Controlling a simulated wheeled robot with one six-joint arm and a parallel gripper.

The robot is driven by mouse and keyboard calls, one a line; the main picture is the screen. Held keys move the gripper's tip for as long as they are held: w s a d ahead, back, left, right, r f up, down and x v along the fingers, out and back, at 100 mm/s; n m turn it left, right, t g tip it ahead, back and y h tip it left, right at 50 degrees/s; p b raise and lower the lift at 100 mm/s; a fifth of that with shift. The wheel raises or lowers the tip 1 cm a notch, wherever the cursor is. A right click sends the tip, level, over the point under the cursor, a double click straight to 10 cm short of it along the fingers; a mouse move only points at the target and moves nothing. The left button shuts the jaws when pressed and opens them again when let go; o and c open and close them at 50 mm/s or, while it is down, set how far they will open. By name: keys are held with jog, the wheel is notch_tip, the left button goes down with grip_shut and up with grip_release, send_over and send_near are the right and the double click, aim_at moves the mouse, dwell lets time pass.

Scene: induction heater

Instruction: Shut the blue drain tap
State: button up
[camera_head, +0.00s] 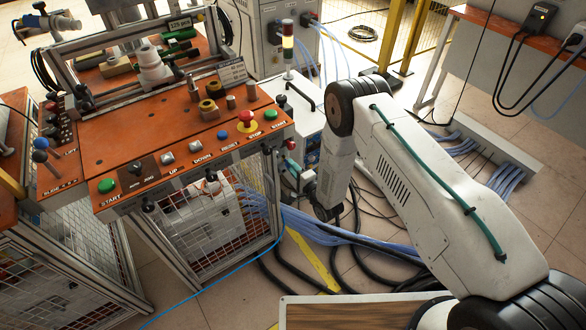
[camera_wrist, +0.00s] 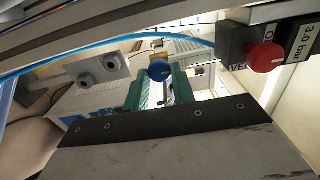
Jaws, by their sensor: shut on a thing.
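The blue drain tap (camera_wrist: 159,69) shows as a round blue knob in the middle of the wrist view. My gripper (camera_wrist: 164,82) has green fingers on either side of it and is shut on it. In the head view, my gripper (camera_head: 293,170) is at the right side of the workbench, below its orange top. The tap cannot be made out there. How far the tap is turned cannot be told.
A red knob (camera_wrist: 263,57) on a dark valve body beside a "3.0 bar" label is right of the tap. A grey bracket (camera_wrist: 97,70) with two round parts is to the left. A blue hose (camera_wrist: 120,42) runs above. Cables (camera_head: 330,235) lie on the floor.

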dwell(0.3)
jog(key=o, duration=1)
jog(key=shift+v, duration=3.9)
